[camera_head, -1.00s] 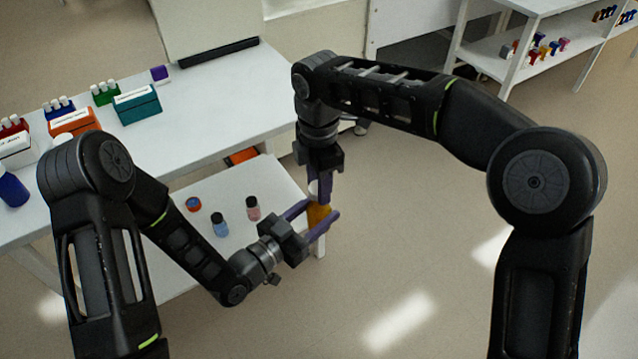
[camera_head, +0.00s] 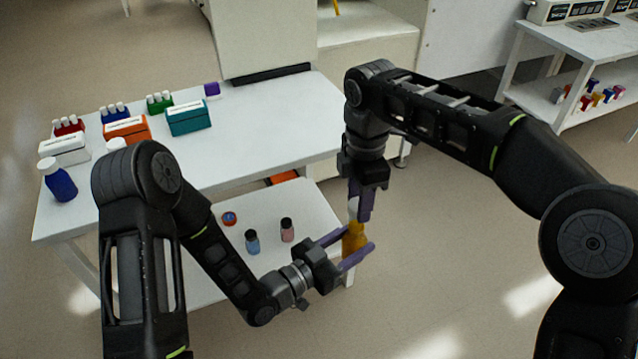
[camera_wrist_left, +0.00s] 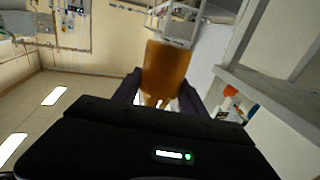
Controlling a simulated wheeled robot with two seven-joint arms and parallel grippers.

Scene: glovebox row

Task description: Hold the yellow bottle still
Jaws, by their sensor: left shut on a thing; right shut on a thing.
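The yellow bottle (camera_head: 353,239) is amber-yellow with a white top (camera_head: 353,206). It is held roughly upright by the right corner of the low white shelf. My left gripper (camera_head: 352,251) is shut on the bottle's body from the left, its purple fingers on either side. My right gripper (camera_head: 360,207) points down from above and is shut on the bottle's white top. In the left wrist view the amber body (camera_wrist_left: 166,70) stands between the left fingers. The exact contact at the top is partly hidden by the right fingers.
A low shelf (camera_head: 285,205) carries a blue bottle (camera_head: 252,242), a pink bottle (camera_head: 287,231) and a small orange-blue item (camera_head: 229,218). The white table (camera_head: 245,140) above holds coloured boxes and a dark blue bottle (camera_head: 58,181). Open floor (camera_head: 440,260) lies to the right.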

